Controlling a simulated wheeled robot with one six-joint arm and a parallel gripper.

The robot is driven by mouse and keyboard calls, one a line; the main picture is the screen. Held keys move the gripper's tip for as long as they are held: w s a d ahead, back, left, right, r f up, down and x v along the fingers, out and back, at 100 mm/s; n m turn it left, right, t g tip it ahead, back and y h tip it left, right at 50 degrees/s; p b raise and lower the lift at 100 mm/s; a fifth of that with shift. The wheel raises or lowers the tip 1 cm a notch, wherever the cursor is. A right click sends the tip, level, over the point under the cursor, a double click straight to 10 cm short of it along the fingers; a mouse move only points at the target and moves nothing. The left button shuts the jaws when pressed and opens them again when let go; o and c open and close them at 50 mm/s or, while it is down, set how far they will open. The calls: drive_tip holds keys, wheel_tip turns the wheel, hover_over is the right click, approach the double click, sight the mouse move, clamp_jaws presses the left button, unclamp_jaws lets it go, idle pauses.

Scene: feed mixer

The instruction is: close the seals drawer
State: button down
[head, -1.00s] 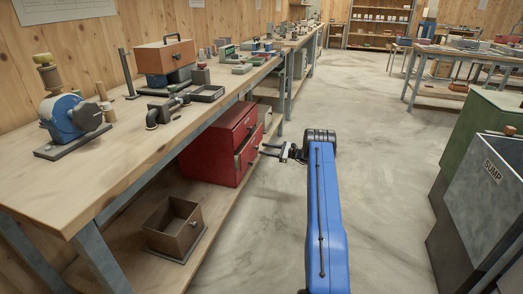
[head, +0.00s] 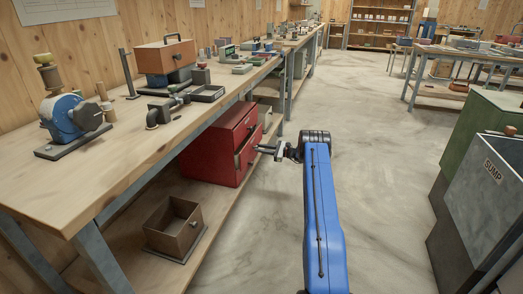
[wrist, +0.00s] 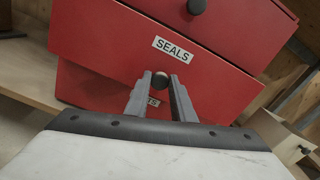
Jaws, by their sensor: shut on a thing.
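The red drawer cabinet (head: 208,158) stands on the lower shelf of the left workbench. In the wrist view, a white SEALS label (wrist: 175,48) is on a red drawer front (wrist: 110,45). A dark round knob (wrist: 160,79) sits just below that label, between my fingertips. My gripper (wrist: 158,84) is shut on this knob, and it also shows beside the cabinet in the head view (head: 264,150). A second knob (wrist: 197,6) is above the label. My fingers partly cover a lower label.
An open brown box (head: 172,230) sits on the lower shelf (head: 120,255), nearer than the cabinet. The workbench top (head: 120,140) overhangs the cabinet. A grey SUMP bin (head: 490,195) stands on the right. The concrete floor between is clear.

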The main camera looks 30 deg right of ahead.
drive_tip(key=x, duration=0.3)
drive_tip(key=shift+w+a, duration=0.15)
drive_tip(key=shift+w, duration=0.05)
drive_tip(key=c, duration=1.5)
unclamp_jaws()
drive_tip(key=shift+a, duration=0.1)
drive_tip(key=v, duration=1.7)
drive_tip(key=shift+s, duration=0.1)
